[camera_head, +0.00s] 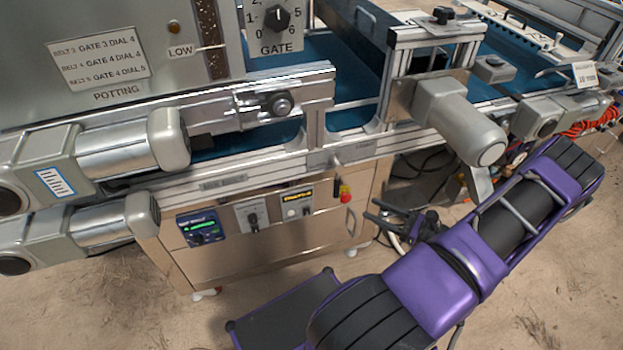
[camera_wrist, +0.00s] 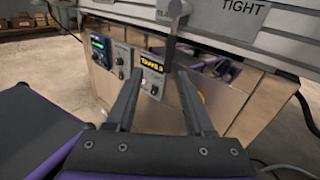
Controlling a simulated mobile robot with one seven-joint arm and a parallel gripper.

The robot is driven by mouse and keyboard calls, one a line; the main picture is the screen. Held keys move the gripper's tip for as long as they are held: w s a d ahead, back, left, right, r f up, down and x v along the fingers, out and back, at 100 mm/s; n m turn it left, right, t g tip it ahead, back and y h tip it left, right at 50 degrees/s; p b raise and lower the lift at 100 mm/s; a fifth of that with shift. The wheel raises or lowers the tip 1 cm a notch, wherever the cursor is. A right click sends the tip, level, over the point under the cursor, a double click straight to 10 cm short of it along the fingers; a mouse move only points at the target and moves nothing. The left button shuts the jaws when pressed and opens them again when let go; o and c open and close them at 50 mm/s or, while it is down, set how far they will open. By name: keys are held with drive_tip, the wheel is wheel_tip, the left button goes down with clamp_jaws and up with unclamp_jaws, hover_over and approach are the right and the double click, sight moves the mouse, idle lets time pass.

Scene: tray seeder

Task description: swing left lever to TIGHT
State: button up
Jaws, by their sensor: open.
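A grey lever (camera_wrist: 169,50) hangs down from the machine's rail in the wrist view, just beyond my fingertips and roughly between them. A plate marked TIGHT (camera_wrist: 242,8) is on the rail to its right. Another marking beside the lever is partly covered and hard to read. In the head view a small lever-like part (camera_head: 337,165) shows on the lower rail, too small to read its setting. My gripper (camera_wrist: 160,76) is open and empty, its fingers pointing toward the cabinet front. The head view shows my gripper (camera_head: 373,210) in front of the cabinet's right side.
The steel cabinet (camera_head: 275,240) below the rail carries a blue display panel (camera_head: 203,228), switch panels and a red emergency button (camera_head: 345,192). Motors (camera_head: 130,145) stick out from the left of the machine, and another motor (camera_head: 465,120) juts out above my arm.

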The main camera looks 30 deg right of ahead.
sight(337, 182)
drive_tip(key=w+a, duration=0.2)
drive_tip(key=w, duration=0.6)
drive_tip(key=w+a+m+t+h, duration=0.1)
drive_tip(key=w+a, duration=0.2)
drive_tip(key=w, duration=0.5)
drive_tip(key=shift+w+f+b, duration=0.15)
drive_tip(key=shift+w+b, duration=0.05)
drive_tip(key=shift+b, duration=0.25)
drive_tip(key=shift+c, duration=0.2)
clamp_jaws()
idle(0.5)
